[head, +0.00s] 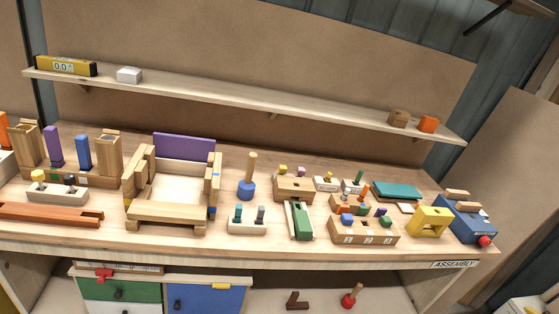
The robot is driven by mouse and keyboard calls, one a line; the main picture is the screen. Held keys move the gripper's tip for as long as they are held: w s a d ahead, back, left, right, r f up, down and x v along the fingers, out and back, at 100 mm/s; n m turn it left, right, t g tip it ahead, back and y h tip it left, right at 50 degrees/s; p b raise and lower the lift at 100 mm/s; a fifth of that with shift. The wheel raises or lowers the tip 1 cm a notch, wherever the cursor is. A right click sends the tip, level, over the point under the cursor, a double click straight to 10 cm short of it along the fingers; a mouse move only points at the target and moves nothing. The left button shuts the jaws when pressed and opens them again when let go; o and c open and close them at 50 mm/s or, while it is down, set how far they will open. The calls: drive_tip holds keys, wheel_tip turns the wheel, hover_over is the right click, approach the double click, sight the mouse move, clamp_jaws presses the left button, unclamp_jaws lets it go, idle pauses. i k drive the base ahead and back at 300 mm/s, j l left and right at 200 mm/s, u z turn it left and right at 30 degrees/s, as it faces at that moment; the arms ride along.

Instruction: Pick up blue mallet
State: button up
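My gripper is not in view.
A wooden frame with a purple back panel (184,147) stands just left of the mallet. A small block with pegs (247,227) sits in front, and wooden blocks (294,188) stand right. A long shelf (250,101) runs behind and above. A red mallet (350,296) is below.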

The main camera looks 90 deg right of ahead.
sight(246, 187)
drive_tip(key=z, duration=2.05)
